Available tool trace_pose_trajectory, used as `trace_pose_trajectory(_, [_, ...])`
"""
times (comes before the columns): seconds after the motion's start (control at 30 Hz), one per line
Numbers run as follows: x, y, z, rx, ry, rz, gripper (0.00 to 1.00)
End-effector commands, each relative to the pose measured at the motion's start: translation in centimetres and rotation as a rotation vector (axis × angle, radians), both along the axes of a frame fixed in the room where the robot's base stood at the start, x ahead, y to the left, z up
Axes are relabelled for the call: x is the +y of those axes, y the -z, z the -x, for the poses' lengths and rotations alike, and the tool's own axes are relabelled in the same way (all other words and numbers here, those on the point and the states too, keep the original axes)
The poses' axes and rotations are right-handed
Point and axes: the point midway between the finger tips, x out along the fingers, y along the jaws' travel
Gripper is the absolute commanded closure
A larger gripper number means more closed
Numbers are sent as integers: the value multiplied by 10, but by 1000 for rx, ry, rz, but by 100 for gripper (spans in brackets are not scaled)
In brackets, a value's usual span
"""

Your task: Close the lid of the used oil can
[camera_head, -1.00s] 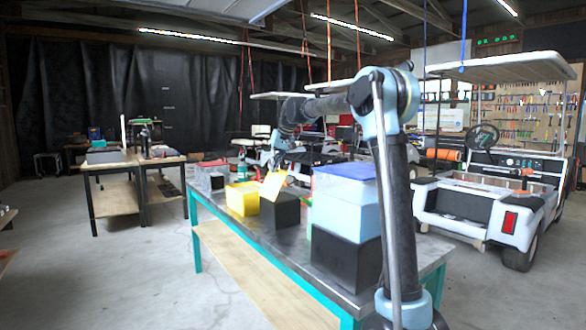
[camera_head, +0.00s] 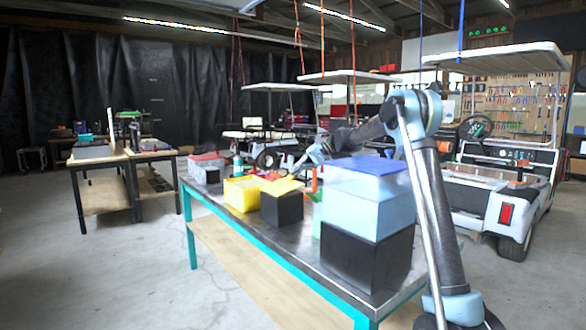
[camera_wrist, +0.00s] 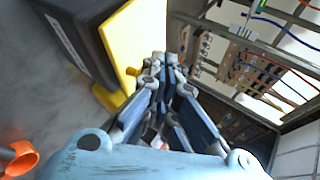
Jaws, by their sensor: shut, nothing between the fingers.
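The used oil can looks to be the black box (camera_head: 282,209) on the workbench, though I read no label. Its yellow lid (camera_head: 282,187) lies over the top, close to flat; I cannot tell whether it is fully seated. In the wrist view, the black can body (camera_wrist: 72,38) is at upper left with the yellow lid (camera_wrist: 137,42) along its side, a small orange-yellow knob by the lid. My gripper (camera_head: 299,167) is just above and behind the lid. In the wrist view its fingers (camera_wrist: 167,62) are together and empty, near the lid's edge; contact is unclear.
A yellow box (camera_head: 242,192) stands left of the can. A black box (camera_head: 366,258) with a light blue, blue-topped box (camera_head: 366,205) on it stands close at right. Carts stand behind the workbench (camera_head: 300,262).

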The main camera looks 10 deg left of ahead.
Motion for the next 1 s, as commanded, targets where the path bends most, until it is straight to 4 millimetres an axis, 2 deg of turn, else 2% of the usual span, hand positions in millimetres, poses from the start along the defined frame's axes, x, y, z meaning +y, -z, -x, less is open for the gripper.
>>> trace_pose_trajectory(0.2, [-6, 18, -8, -5, -1, 5, 100])
trace_pose_trajectory(0.4, [-8, 27, -11, -7, -2, 6, 100])
trace_pose_trajectory(1.0, [-8, 33, -12, -7, -3, 8, 100])
